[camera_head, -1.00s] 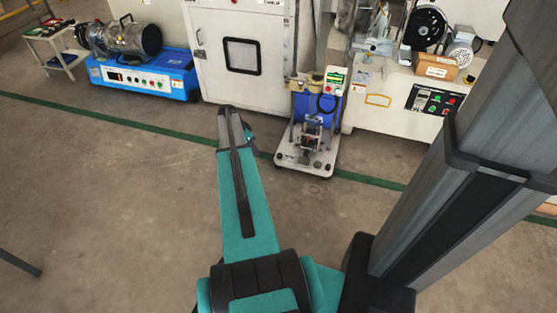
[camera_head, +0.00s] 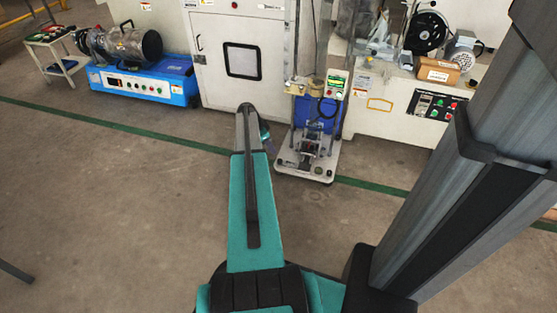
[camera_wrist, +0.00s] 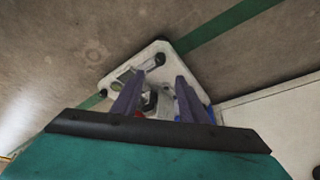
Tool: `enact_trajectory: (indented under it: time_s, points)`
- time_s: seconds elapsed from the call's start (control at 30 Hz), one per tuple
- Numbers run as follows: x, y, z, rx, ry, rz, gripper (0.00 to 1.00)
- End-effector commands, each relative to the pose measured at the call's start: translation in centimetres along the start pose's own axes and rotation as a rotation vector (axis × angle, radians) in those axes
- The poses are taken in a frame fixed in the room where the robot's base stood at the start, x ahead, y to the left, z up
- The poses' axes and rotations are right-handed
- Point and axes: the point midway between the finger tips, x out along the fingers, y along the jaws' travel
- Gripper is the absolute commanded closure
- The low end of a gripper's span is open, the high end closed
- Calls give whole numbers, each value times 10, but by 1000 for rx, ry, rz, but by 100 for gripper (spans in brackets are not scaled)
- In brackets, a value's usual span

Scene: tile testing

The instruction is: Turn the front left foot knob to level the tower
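The tower (camera_head: 327,112) stands on a white base plate (camera_head: 290,168) with dark knobs near its corners, in front of the machines in the head view. In the wrist view the base plate (camera_wrist: 152,48) is ahead of my gripper. One black knob (camera_wrist: 160,59) shows at its nearest-to-top corner and another (camera_wrist: 103,93) at the left. I cannot tell which is the front left one. My gripper (camera_wrist: 159,76) is open, its two purple fingers apart with nothing seen between them but the plate behind. In the head view my arm hides most of the gripper.
A white cabinet (camera_head: 220,85) stands behind left of the tower. A control panel machine (camera_head: 400,105) stands to the right, and a blue unit (camera_head: 150,85) at far left. Open concrete floor (camera_head: 120,200) with a green line lies in front.

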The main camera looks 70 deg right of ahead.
Motion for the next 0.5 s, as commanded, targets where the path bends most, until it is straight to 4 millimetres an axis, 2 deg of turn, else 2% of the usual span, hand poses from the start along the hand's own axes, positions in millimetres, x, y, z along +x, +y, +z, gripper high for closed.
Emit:
enact_trajectory:
  time_s: [0.5]
  points:
    - [74, 0, 0, 1, 0, 2, 60]
